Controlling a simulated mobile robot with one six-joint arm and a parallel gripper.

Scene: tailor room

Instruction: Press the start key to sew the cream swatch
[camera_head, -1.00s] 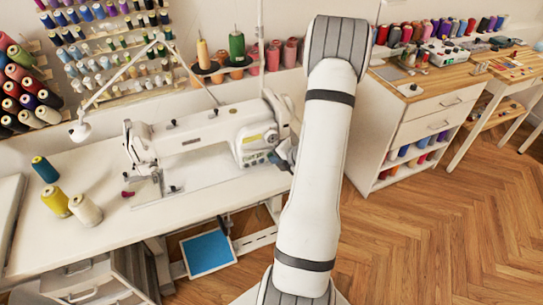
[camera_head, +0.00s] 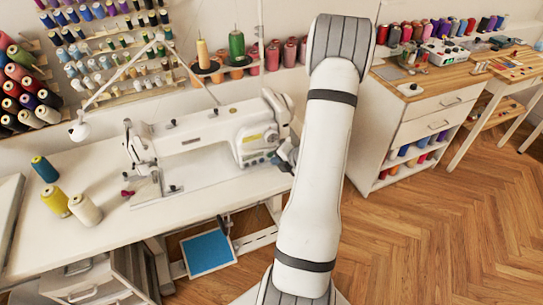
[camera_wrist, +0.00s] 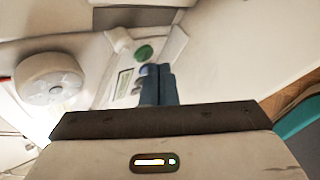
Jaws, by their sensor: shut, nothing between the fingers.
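The white sewing machine (camera_head: 205,133) stands on the table. Its control panel (camera_head: 253,157) is at the right end of the body. In the wrist view the panel shows a small display (camera_wrist: 123,83) and a green round key (camera_wrist: 143,53). My gripper (camera_wrist: 158,70) is shut and empty, its blue-grey fingertips close to the panel, just below the green key in the picture. I cannot tell whether they touch it. In the head view my gripper (camera_head: 284,160) is beside the panel, partly hidden by my arm. I cannot clearly make out the cream swatch near the needle (camera_head: 154,182).
Blue, yellow and cream thread spools (camera_head: 85,210) stand at the table's left. The handwheel (camera_wrist: 50,80) is close by in the wrist view. A blue-topped pedal (camera_head: 208,252) lies below. A drawer cabinet (camera_head: 440,105) stands right.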

